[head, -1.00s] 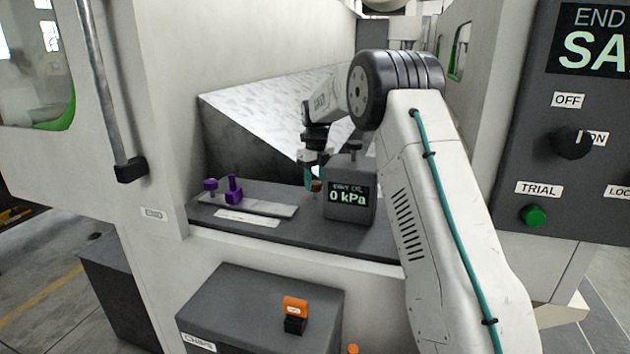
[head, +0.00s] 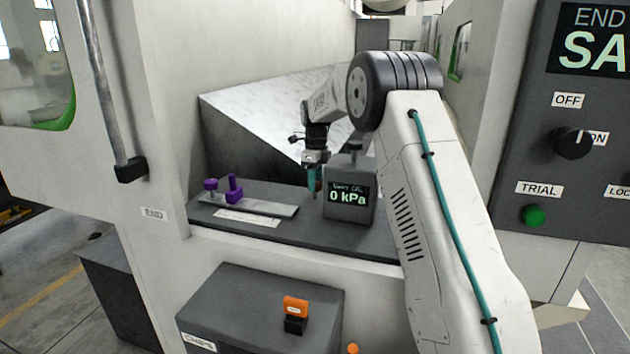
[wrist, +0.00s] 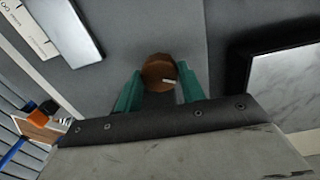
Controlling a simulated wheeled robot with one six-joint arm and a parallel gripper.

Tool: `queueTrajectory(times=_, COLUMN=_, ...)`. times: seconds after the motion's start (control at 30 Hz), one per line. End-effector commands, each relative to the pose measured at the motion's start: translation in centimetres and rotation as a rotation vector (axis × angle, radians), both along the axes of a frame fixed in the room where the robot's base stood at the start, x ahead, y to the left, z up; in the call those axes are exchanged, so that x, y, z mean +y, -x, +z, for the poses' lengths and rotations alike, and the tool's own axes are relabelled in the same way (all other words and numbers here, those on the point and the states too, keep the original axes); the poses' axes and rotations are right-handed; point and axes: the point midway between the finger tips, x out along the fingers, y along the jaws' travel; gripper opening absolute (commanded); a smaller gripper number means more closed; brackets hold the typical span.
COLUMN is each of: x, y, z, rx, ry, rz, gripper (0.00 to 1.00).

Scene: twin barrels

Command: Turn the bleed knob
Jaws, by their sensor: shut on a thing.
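The bleed knob (wrist: 158,70) is a round brown knob with a pale mark on its top. In the wrist view it sits between the two teal fingers of my gripper (wrist: 158,82), which is shut on it. In the head view my gripper (head: 314,180) points down just left of the dark box with a display (head: 349,195) reading 0 kPa. The fingers hide the knob in that view.
A plate (head: 254,206) with purple clamps (head: 235,188) lies to the left on the dark ledge. A sloped metal chute (head: 270,110) stands behind. An orange switch (head: 295,306) sits on a lower box. A control panel (head: 560,200) is at right.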

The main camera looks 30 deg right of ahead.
Motion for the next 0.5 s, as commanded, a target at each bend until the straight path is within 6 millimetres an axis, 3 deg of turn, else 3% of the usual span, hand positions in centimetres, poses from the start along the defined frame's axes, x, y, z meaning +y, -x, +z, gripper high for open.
queueTrajectory(times=0.5, x=-0.02, y=-0.03, z=0.06, rx=0.0, ry=0.001, rz=0.412, gripper=0.17)
